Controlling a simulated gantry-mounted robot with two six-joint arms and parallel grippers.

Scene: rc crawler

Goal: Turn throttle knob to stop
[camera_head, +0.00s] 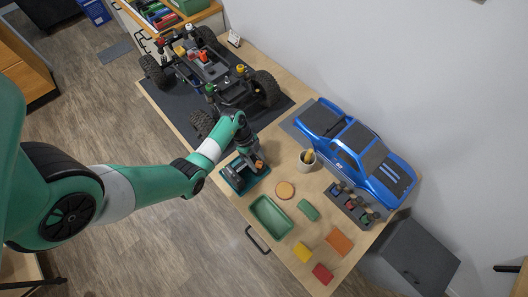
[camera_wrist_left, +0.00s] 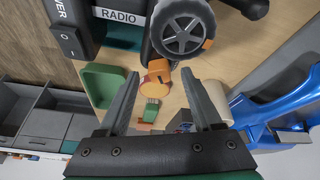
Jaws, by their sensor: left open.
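The radio controller stands on its teal base (camera_head: 238,181) near the table's front edge in the head view. In the wrist view its dark body (camera_wrist_left: 88,30) carries a RADIO label and a rocker switch (camera_wrist_left: 68,40). A grey-spoked wheel (camera_wrist_left: 183,36) is on its side. The orange throttle knob (camera_head: 259,164) shows beside the radio, and large in the wrist view (camera_wrist_left: 156,74). My left gripper (camera_wrist_left: 160,74) is open, its fingertips either side of the orange knob with visible gaps. In the head view the gripper (camera_head: 252,158) is over the radio. My right gripper is not in view.
The crawler chassis (camera_head: 215,75) stands on a dark mat behind. A blue car body (camera_head: 355,150) lies at right. A cup (camera_head: 307,160), green tray (camera_head: 270,217), round wooden disc (camera_head: 285,190) and coloured blocks (camera_head: 303,252) occupy the table's near right part.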

